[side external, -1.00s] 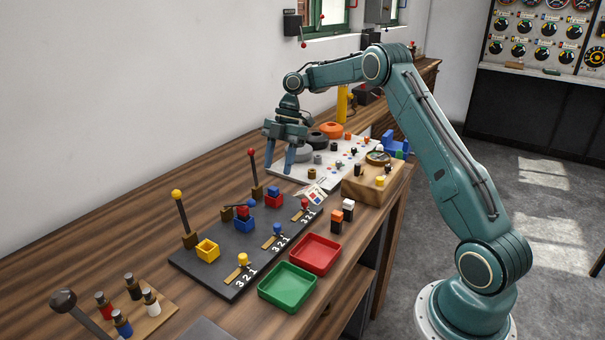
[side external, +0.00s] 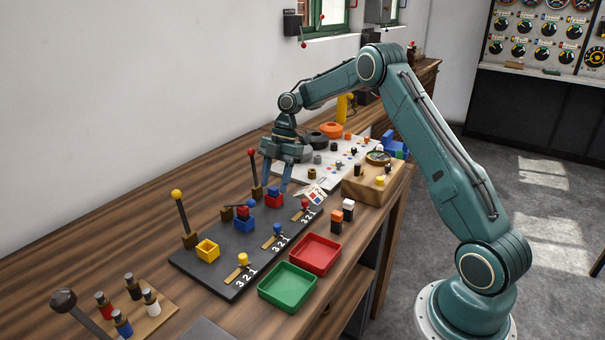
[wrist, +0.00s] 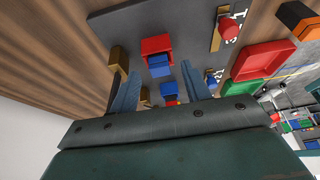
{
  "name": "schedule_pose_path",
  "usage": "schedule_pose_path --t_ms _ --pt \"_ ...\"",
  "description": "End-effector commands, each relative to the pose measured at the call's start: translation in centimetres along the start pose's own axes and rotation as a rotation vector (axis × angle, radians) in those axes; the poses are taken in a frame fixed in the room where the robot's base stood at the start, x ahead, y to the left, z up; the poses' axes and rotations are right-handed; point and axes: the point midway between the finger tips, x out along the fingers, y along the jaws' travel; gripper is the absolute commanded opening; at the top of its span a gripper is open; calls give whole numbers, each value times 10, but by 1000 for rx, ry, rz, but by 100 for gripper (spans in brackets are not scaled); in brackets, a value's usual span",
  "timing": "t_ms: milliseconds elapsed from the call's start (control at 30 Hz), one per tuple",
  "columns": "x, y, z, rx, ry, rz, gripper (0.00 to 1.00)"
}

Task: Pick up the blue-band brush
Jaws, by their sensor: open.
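A red square holder (side external: 274,201) stands on the dark board, with a blue block (side external: 273,191) in its top. Both also show in the wrist view, the red holder (wrist: 157,44) and the blue block (wrist: 160,66). I cannot tell whether this block is the blue-band brush. My gripper (side external: 276,185) is open and points down, its fingertips just above the red holder. In the wrist view the blue block appears between the two blue fingers, with nothing gripped. A blue holder (side external: 243,224) with a red block in it stands nearer the camera.
A red-knobbed lever (side external: 252,165) stands close beside my fingers. A yellow holder (side external: 207,249), a red tray (side external: 315,254) and a green tray (side external: 287,288) are nearer the camera. Banded blocks (side external: 337,216) stand right of the board. A white panel (side external: 318,176) with small parts lies behind.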

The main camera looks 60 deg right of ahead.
Motion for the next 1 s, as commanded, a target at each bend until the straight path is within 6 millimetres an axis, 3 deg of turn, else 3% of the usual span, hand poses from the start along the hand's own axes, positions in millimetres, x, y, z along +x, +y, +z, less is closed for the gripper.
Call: schedule_pose_path --t_ms 167,667,900,1000 --pt "11 0 0 0 -1 0 47" --pt "11 0 0 0 -1 0 47" --pt "11 0 0 0 -1 0 0" --pt "11 0 0 0 -1 1 0"
